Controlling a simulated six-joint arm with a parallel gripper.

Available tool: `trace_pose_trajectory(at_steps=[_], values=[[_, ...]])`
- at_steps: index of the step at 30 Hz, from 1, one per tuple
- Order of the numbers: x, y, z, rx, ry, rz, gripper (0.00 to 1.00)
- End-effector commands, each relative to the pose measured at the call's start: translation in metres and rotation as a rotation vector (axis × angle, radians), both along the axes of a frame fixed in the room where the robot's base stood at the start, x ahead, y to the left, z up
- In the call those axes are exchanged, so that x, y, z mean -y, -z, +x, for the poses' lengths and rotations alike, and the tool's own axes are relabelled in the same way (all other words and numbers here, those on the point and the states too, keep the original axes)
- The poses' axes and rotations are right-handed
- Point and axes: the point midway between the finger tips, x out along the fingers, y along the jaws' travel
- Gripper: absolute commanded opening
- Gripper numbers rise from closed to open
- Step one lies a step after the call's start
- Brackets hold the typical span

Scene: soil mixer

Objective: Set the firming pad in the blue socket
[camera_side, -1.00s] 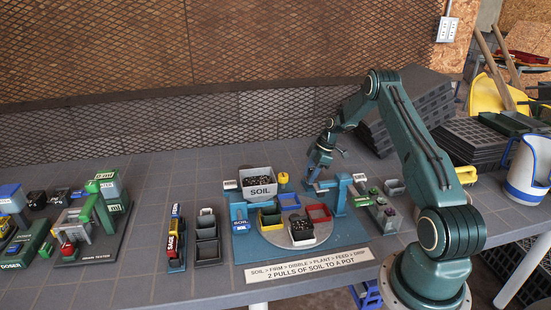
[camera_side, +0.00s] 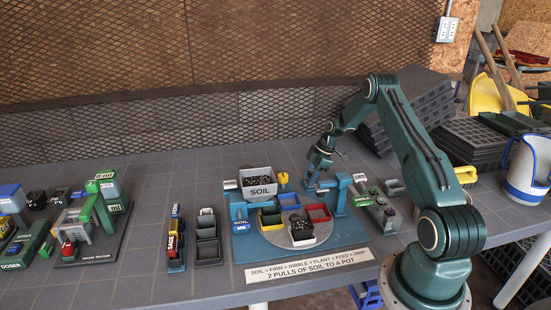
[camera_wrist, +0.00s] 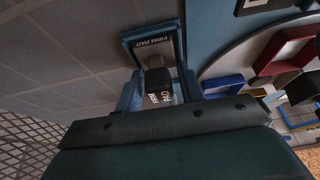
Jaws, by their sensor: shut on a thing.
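My gripper (camera_side: 309,186) is low at the back of the blue base plate (camera_side: 255,248), left of the blue post. In the wrist view its blue jaws (camera_wrist: 160,92) are shut on the firming pad (camera_wrist: 156,80), a dark block with white lettering. Just beyond the pad is a blue-rimmed socket (camera_wrist: 127,42) with a "FIRM PAD" label plate. The pad's lower end overlaps the socket in this view; I cannot tell whether it is seated. In the side view the pad and socket are too small and covered to make out.
A turntable (camera_side: 328,228) with yellow, blue, red and white pots stands in front of my gripper. The grey soil hopper (camera_side: 258,190) and a yellow knob (camera_side: 283,178) are to its left. The blue post (camera_side: 341,195) is close on the right.

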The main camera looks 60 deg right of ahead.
Motion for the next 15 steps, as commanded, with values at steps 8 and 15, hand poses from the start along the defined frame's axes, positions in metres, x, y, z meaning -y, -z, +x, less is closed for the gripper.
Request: trace_pose_trajectory(at_steps=[8, 15], values=[[0.0002, 0.0028, 0.0001, 0.001, 0.000, -0.001, 0.40], [0.0002, 0.0025, 0.0001, 0.001, 0.000, -0.001, 0.64]])
